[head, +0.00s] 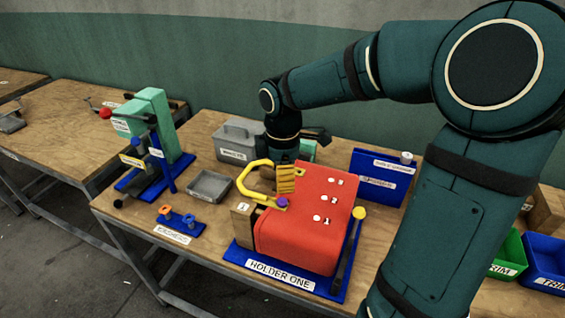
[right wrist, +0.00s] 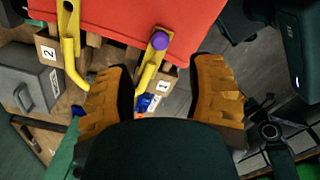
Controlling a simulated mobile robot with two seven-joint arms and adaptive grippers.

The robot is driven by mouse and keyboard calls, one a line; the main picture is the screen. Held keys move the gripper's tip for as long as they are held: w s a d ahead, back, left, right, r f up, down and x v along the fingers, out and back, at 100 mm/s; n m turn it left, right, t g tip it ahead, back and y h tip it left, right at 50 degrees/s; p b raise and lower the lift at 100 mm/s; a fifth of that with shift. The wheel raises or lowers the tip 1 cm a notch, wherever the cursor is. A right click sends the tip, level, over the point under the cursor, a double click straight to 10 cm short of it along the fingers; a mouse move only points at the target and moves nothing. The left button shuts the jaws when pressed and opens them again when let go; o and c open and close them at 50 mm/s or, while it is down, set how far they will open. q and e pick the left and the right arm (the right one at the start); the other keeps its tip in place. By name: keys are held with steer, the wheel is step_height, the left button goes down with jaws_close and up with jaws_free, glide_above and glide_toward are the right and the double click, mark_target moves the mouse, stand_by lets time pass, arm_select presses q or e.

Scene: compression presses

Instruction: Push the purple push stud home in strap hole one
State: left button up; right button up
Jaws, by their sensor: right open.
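The purple push stud (head: 283,201) sits at the end of a yellow strap piece, against the left edge of the red block (head: 300,232) in the head view. The stud (right wrist: 161,40) also shows in the right wrist view, on the yellow strap piece (right wrist: 149,68) beside a wooden block marked 1 (right wrist: 163,85). How deep the stud sits cannot be told. My right gripper (head: 287,180) is just behind the stud in the head view. Its two ridged fingers (right wrist: 163,75) are open, with the stud beyond their tips and nothing held. My left gripper is out of view.
The red block stands on blue HOLDER ONE (head: 228,252). A blue panel (head: 383,178) stands behind right.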

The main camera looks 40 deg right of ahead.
step_height(320, 180, up, 4)
steer(key=shift+f, duration=0.1)
stand_by(0.6)
